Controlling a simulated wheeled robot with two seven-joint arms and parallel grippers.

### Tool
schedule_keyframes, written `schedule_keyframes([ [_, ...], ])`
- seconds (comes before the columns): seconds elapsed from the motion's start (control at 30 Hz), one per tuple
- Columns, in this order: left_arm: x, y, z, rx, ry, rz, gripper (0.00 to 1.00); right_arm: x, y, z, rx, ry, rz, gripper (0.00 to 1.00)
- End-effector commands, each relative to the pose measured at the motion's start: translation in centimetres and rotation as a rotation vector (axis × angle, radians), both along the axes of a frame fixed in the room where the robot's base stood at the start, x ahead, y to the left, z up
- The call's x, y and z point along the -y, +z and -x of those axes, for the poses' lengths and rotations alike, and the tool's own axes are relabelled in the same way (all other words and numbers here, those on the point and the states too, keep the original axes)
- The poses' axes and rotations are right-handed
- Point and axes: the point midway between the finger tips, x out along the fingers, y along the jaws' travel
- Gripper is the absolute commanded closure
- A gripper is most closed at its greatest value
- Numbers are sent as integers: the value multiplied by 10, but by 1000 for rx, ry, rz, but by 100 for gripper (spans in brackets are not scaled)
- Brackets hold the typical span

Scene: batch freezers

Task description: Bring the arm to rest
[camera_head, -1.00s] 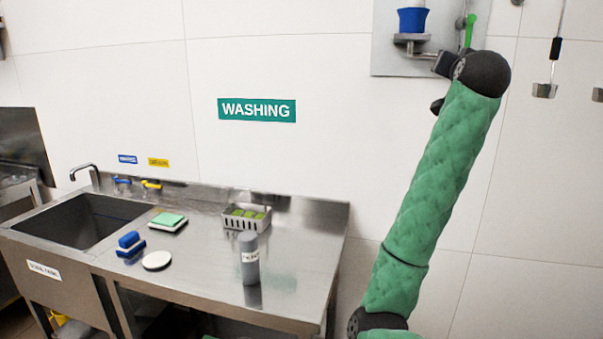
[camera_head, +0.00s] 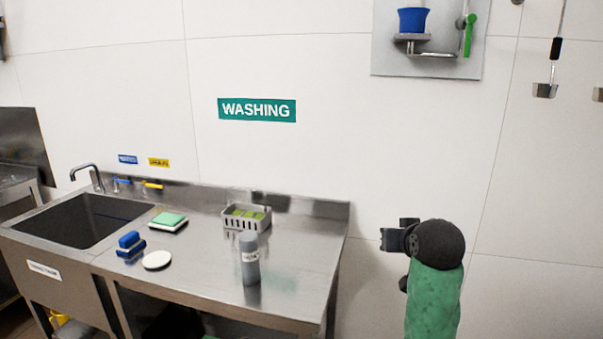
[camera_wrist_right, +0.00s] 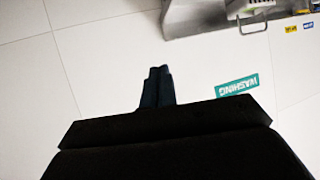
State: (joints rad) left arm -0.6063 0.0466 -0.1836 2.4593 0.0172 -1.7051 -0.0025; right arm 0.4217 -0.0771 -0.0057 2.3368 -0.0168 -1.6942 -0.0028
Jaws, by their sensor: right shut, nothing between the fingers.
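My right gripper (camera_head: 391,239) is at the lower right of the head view, in front of the bare wall and to the right of the steel sink table (camera_head: 322,262). Its green-sleeved arm comes up from the bottom edge. In the right wrist view its two dark fingers (camera_wrist_right: 157,87) stand together, shut, with nothing between them. The gripper is apart from the table and everything on it. My left gripper is not in view.
The table holds a grey bottle (camera_head: 249,258), a grey basket (camera_head: 247,218), a blue brush (camera_head: 131,245), a white disc (camera_head: 157,260) and a green-topped pad (camera_head: 168,221). A sink (camera_head: 85,221) is at left. A wall panel (camera_head: 430,62) holds a blue container (camera_head: 412,20).

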Motion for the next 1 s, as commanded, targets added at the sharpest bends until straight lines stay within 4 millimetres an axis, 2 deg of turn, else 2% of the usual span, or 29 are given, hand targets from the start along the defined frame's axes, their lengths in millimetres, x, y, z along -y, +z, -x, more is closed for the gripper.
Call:
schedule_keyframes([
  [0.03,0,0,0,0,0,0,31,-4,-21,10,-31,12,8,100],
  [0.1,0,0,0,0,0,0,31,-10,-45,23,-67,28,18,100],
  [0.27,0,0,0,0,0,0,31,-22,-97,54,-145,63,35,100],
  [0.57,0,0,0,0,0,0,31,-40,-190,121,-299,121,60,100],
  [0.87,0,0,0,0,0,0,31,-51,-277,199,-475,166,76,100],
  [1.0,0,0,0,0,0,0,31,-55,-316,239,-567,184,81,100],
])
